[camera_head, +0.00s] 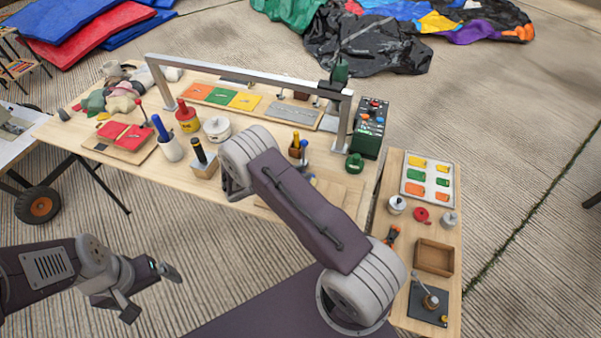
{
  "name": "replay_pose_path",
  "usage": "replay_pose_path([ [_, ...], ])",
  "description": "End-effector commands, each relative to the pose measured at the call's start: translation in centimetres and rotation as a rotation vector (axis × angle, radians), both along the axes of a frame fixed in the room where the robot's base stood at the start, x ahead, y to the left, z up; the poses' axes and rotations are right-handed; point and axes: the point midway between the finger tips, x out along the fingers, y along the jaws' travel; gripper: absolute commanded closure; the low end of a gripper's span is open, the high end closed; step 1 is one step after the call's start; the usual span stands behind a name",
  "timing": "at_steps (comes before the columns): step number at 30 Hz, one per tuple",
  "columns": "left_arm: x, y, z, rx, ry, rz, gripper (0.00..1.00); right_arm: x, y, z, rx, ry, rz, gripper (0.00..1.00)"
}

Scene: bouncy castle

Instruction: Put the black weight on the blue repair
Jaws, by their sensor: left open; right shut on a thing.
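I cannot make out the black weight or the blue repair; my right arm (310,215) covers the middle front of the main table, and either could be behind it. My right gripper is hidden behind that arm, so what it holds does not show. My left gripper (152,291) is open and empty, low at the left, in front of the table and apart from it.
The wooden table (257,207) carries a grey metal frame (250,74), red patches (125,135), a white pot (217,128) and a green machine (370,127). A side table (390,190) at right holds a wooden tray (434,257) and coloured pieces.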

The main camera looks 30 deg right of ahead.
Motion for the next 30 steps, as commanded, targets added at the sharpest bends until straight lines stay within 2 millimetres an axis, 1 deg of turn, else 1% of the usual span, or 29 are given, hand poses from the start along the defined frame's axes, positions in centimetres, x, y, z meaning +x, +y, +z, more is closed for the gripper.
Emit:
replay_pose_path([
  [5, 0.0, 0.0, 0.0, 0.0, 0.0, 0.0, 0.03, 0.0, 0.0, 0.1, -0.001, -0.001, 0.0, 1.0],
  [9, 0.0, 0.0, -0.4, 0.0, 0.0, 0.0, 0.03, 0.0, 0.0, -0.4, -0.001, -0.001, 0.0, 1.0],
  [10, 0.0, 0.0, -0.3, 0.0, 0.0, 0.0, 0.03, 0.0, 0.0, -0.3, 0.0, 0.0, 0.0, 0.67],
  [12, 0.0, 0.0, -0.3, 0.0, 0.0, 0.0, 0.03, 0.0, 0.0, -0.3, 0.0, 0.0, 0.0, 0.51],
  [22, 0.0, 0.0, -0.3, 0.0, 0.0, 0.0, 0.03, 0.0, 0.0, -0.2, 0.0, 0.0, 0.0, 0.51],
  [25, 0.0, 0.0, 0.4, 0.0, 0.0, 0.0, 0.03, 0.0, 0.1, 0.5, 0.0, 0.0, 0.0, 0.51],
  [26, 0.0, 0.0, 0.0, 0.0, 0.0, 0.0, 0.03, 0.0, 0.5, 0.3, 0.0, -0.001, 0.002, 0.51],
  [29, 0.0, 0.0, -0.2, 0.0, 0.0, 0.0, 0.03, -0.2, 2.4, 1.1, 0.001, -0.002, 0.004, 0.51],
  [30, 0.0, 0.0, -0.3, 0.0, 0.0, 0.0, 0.03, -0.3, 3.4, 1.6, 0.0, -0.003, 0.005, 0.51],
])
